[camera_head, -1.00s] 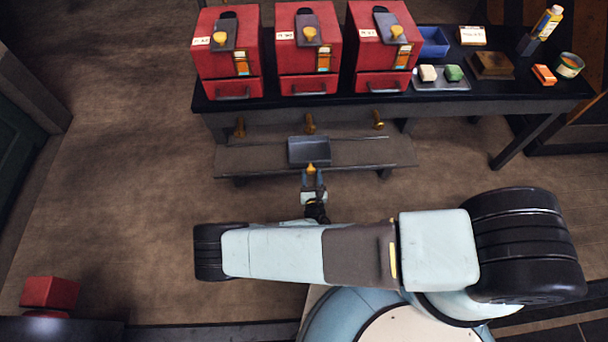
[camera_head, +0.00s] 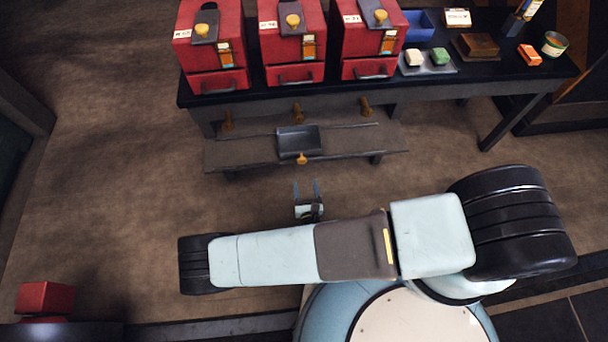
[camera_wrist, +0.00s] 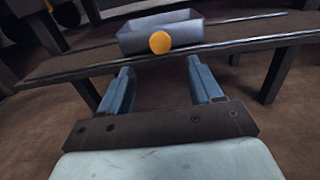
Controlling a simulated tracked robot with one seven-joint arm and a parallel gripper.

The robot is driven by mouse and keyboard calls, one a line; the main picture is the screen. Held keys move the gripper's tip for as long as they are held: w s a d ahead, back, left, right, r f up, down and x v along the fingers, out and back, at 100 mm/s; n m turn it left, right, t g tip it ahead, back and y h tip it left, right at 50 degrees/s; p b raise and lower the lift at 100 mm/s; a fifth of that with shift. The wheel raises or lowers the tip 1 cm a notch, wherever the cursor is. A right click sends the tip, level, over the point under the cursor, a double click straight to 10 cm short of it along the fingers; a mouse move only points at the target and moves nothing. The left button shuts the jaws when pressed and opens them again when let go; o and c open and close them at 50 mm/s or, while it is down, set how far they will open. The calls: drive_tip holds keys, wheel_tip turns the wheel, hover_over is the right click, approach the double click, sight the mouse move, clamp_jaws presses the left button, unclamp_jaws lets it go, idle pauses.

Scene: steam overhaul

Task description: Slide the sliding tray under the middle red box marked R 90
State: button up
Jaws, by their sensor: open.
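The sliding tray (camera_head: 287,143) is a grey open tray on the low bench, with a brass knob (camera_head: 302,159) on its front. The middle red box (camera_head: 291,45) stands on the table above; its label is too small to read surely. The tray sits in front of and below this box, roughly in line with the middle brass spout. The tray also shows in the wrist view (camera_wrist: 185,36), with its knob in front. My gripper (camera_head: 306,187) is open and empty, short of the bench, its fingers pointing at the knob and apart from it.
A left red box (camera_head: 212,50) and a right red box (camera_head: 370,40) flank the middle one on the black table. A brass spout hangs below each box. The low bench (camera_head: 235,153) has a rail line. Floor between my gripper and the bench is clear.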

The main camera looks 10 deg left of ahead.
drive_tip(key=shift+v, duration=2.4)
